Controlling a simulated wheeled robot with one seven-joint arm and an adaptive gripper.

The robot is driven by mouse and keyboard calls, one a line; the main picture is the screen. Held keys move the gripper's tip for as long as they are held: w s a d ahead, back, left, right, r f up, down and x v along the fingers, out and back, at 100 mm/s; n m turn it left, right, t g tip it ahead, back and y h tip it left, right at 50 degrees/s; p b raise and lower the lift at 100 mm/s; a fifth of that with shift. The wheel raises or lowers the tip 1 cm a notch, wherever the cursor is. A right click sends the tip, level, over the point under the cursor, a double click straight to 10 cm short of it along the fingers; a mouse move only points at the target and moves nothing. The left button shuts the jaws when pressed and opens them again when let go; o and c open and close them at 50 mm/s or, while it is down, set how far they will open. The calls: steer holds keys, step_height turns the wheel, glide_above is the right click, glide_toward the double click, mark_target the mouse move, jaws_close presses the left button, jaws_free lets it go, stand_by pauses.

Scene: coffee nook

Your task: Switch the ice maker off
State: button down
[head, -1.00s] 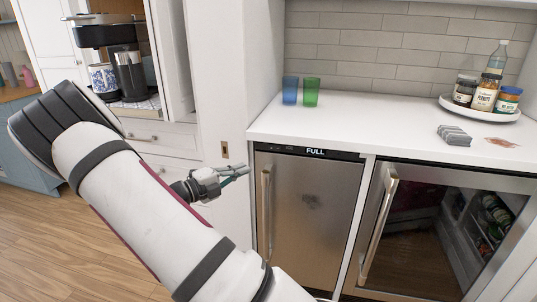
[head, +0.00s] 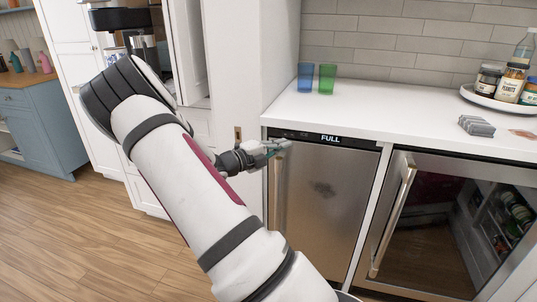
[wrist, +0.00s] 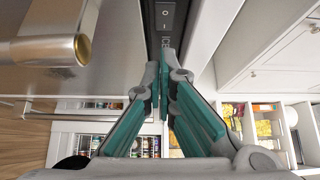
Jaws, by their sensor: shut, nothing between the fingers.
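The ice maker (head: 315,200) is a stainless-steel door under the white counter, with a dark control strip on top reading "FULL" (head: 331,139). My gripper (head: 284,146) is shut and empty, in front of the left end of that strip near the top of the door handle. In the wrist view my gripper's teal fingers (wrist: 163,75) come together below a dark rocker switch (wrist: 165,18) marked O and I. The fingertips point toward the switch; I cannot tell whether they touch the strip. The door handle (wrist: 48,50) shows at the left there.
A glass-fronted fridge (head: 440,230) with a long handle (head: 392,215) stands right of the ice maker. A blue glass (head: 305,78) and a green glass (head: 327,78) stand on the counter (head: 400,112). A white cabinet panel (head: 240,60) is close on the left.

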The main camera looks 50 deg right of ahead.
mark_target(293, 136)
steer(key=shift+w+d+b, duration=0.2)
steer(key=shift+w+d, duration=0.3)
steer(key=shift+d, duration=0.25)
steer(key=shift+w+d+b, duration=0.15)
steer(key=shift+w+d, duration=0.35)
steer(key=shift+d, duration=0.2)
steer(key=shift+w+d+r+m+g+p, duration=0.1)
steer(key=shift+w+d+m+g+p, duration=0.15)
steer(key=shift+w+m+g+p, duration=0.25)
steer(key=shift+s, duration=0.15)
steer(key=shift+a, duration=0.1)
steer(key=p+v, duration=0.4)
steer(key=v, duration=0.9)
steer(key=shift+r, duration=0.1)
